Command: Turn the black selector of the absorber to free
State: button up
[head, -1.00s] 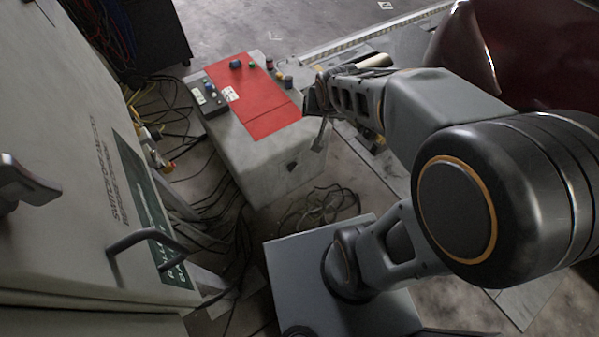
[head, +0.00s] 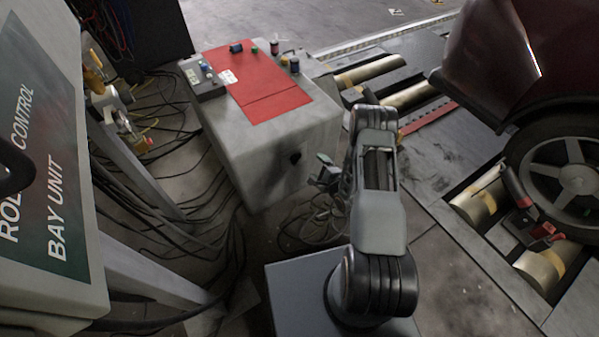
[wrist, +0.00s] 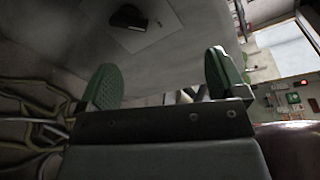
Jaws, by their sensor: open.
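The absorber is a grey box (head: 235,150) with a red top panel (head: 262,88). Its black selector (head: 295,157) sits on the near face, close to the right edge. In the wrist view the black selector (wrist: 128,17) shows at the top, on a paler plate (wrist: 135,28). My gripper (head: 323,172) is a little right of the selector and apart from it in the head view. In the wrist view my gripper (wrist: 162,78) has its two green-padded fingers wide apart with nothing between them.
A grey box with buttons (head: 205,80) and several small knobs (head: 273,48) sit on the absorber's top. Loose cables (head: 215,205) cover the floor. A control cabinet (head: 50,180) stands at the left. Rollers (head: 415,95) and a dark red car (head: 500,60) are at the right.

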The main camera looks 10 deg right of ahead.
aim_at(298, 161)
jog(key=s+a+f+m+t+y+b, duration=0.1)
jog(key=s+f+m+t+b, duration=0.2)
jog(key=f, duration=0.4)
jog(key=shift+m+g, duration=0.4)
jog(key=shift+g, duration=0.2)
jog(key=b+x, duration=0.3)
jog(key=x, duration=0.9)
jog(key=shift+w+a+r, duration=0.1)
jog(key=shift+a+r, duration=0.05)
jog(key=shift+a, duration=0.05)
jog(key=c, duration=0.9)
jog(key=shift+c, duration=0.2)
